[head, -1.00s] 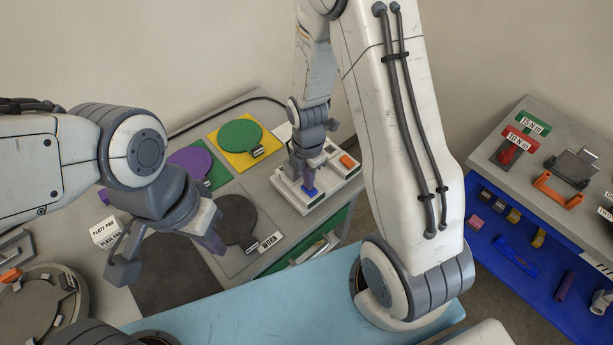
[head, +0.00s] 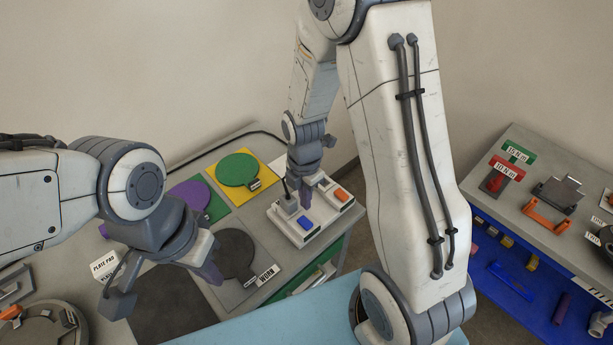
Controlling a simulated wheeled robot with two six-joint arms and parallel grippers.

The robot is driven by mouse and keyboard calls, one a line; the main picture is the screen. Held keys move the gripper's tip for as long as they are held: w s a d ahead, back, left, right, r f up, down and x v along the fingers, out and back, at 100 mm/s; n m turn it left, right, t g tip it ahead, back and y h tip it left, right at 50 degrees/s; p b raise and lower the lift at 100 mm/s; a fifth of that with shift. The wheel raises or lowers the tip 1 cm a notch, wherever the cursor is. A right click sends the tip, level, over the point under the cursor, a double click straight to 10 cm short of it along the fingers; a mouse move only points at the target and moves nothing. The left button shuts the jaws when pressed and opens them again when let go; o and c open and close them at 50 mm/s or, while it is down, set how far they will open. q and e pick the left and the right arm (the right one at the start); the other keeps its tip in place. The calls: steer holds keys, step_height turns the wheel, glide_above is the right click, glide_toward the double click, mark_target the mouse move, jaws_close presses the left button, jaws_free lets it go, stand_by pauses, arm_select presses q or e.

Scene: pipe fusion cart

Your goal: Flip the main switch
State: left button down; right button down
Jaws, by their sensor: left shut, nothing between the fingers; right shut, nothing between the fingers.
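A white switch box (head: 299,238) sits on the grey bench in the head view. It carries a blue switch (head: 305,222), an orange switch (head: 341,194) and a grey block (head: 288,205) with a thin dark lever (head: 286,188). I cannot tell which of these is the main switch. My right gripper (head: 306,206) is shut and empty, pointing down just behind the blue switch and right of the grey block. Whether it touches the box is unclear. My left gripper (head: 211,275) is shut and empty, well to the left, near the dark grey disc plate.
Green (head: 237,170), purple (head: 188,194) and dark grey (head: 233,252) round plates lie left of the box. A light blue surface (head: 270,323) is in front. A cart (head: 475,205) with tools and a blue shelf stands at right.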

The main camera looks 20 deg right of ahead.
step_height(320, 180, up, 7)
steer(key=b, duration=0.1)
steer(key=shift+w, duration=0.1)
stand_by(0.3)
steer(key=s+a+r+m+b, duration=0.1)
steer(key=s+a+m+b, duration=0.1)
steer(key=s+a+m, duration=0.4)
steer(key=s+a+r+m+y+b, duration=0.1)
steer(key=s+a+m+b, duration=0.2)
steer(key=s+a+m, duration=0.3)
steer(key=s+m, duration=0.3)
steer(key=s, duration=0.2)
steer(key=shift+s, duration=0.35)
steer(key=shift+a, duration=0.15)
